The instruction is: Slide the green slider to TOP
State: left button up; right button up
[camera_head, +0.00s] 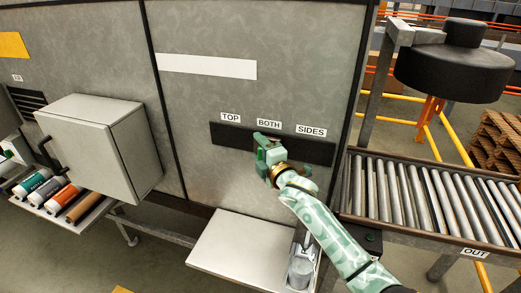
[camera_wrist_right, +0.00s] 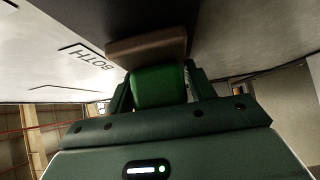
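The green slider (camera_wrist_right: 160,87) shows in the right wrist view as a green block below a brown piece, between my right gripper's two dark fingers. The fingers appear to press on its sides. In the head view my right gripper (camera_head: 264,148) is at the dark slider track (camera_head: 225,135) on the grey panel, just below the BOTH label (camera_head: 269,123), and mostly hides the slider. The TOP label (camera_head: 230,118) is to the left and the SIDES label (camera_head: 311,130) to the right. My left gripper is not in view.
A grey box (camera_head: 95,145) with a handle sticks out at the left, above several rolls. A pale shelf (camera_head: 235,245) is below the track. A roller conveyor (camera_head: 430,195) and a black round head (camera_head: 455,70) stand at the right. The panel left of the gripper is clear.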

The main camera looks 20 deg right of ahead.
jog(key=w+a+b, duration=0.2)
jog(key=a, duration=0.1)
jog(key=w+a+b, duration=0.2)
jog(key=a, duration=0.1)
jog(key=w+a+b, duration=0.2)
jog(key=a, duration=0.1)
jog(key=shift+w+a+f, duration=0.2)
jog(key=shift+a+f, duration=0.05)
jog(key=shift+a, duration=0.05)
jog(key=shift+a+r, duration=0.1)
jog(key=shift+r, duration=0.15)
jog(key=o, duration=1.1)
jog(key=shift+o, duration=0.5)
jog(key=shift+w+a, duration=0.15)
jog(key=shift+w, duration=0.05)
jog(key=shift+s, duration=0.1)
